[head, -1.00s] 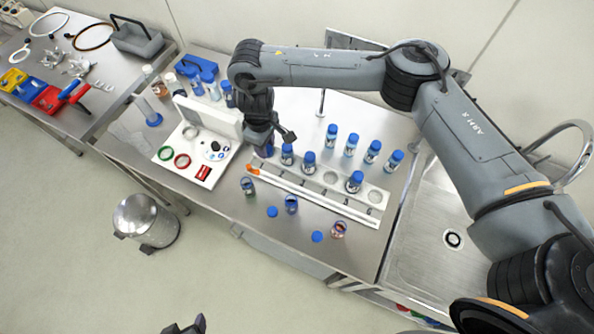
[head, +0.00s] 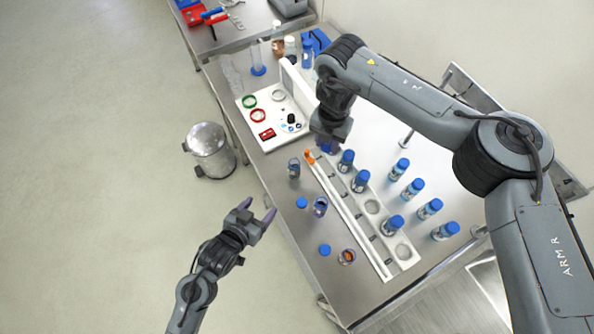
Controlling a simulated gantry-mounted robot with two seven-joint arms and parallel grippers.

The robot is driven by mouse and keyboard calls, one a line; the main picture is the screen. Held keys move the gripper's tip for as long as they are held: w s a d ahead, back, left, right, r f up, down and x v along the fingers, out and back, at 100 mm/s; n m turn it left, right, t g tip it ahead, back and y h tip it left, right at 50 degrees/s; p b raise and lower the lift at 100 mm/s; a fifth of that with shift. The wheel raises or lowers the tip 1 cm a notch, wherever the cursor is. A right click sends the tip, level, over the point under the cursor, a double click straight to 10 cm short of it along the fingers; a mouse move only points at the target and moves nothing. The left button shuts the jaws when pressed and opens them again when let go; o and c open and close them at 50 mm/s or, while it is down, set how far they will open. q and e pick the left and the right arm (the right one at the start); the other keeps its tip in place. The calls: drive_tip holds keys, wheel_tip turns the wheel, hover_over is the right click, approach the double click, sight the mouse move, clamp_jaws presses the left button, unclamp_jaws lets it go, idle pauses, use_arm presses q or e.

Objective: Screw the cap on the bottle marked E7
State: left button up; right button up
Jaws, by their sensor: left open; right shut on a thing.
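My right gripper (head: 328,140) is shut on a blue cap (head: 327,150) near the far end of the white rack (head: 371,207). The gripper hides whether a bottle is under the cap. Three open bottles stand in front of the rack: one at the far end (head: 293,169), one in the middle (head: 320,207) and one with orange-brown contents (head: 346,257). Two loose blue caps lie on the table, one farther (head: 302,203) and one nearer (head: 324,250). My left gripper (head: 257,212) is open and empty, off the table's left edge. Bottle markings are too small to read, so I cannot tell which is E7.
Capped bottles stand in the rack, including one at the near end (head: 392,225). Several more (head: 413,189) stand in a row behind it. A white panel board (head: 268,122) with coloured rings lies at the far end. A metal bin (head: 210,150) stands on the floor.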

use_arm(q)
drive_tip(key=m+t+h+b, duration=0.1)
drive_tip(key=h, duration=0.1)
approach(291, 173)
drive_tip(key=shift+s+a+f, duration=0.1)
drive_tip(key=shift+s+a, duration=0.1)
drive_tip(key=shift+a, duration=0.05)
drive_tip(key=shift+w+d+m, duration=0.2)
drive_tip(key=shift+w+m, duration=0.05)
drive_tip(key=shift+m, duration=0.05)
use_arm(e)
drive_tip(key=a+n, duration=0.7)
drive_tip(key=a, duration=0.2)
drive_tip(key=shift+s+r, duration=0.2)
drive_tip(key=shift+r, duration=0.2)
use_arm(q)
drive_tip(key=x, duration=1.2)
drive_tip(key=shift+d+r, duration=0.1)
drive_tip(key=shift+r, duration=0.15)
drive_tip(key=shift+c, duration=0.5)
clamp_jaws()
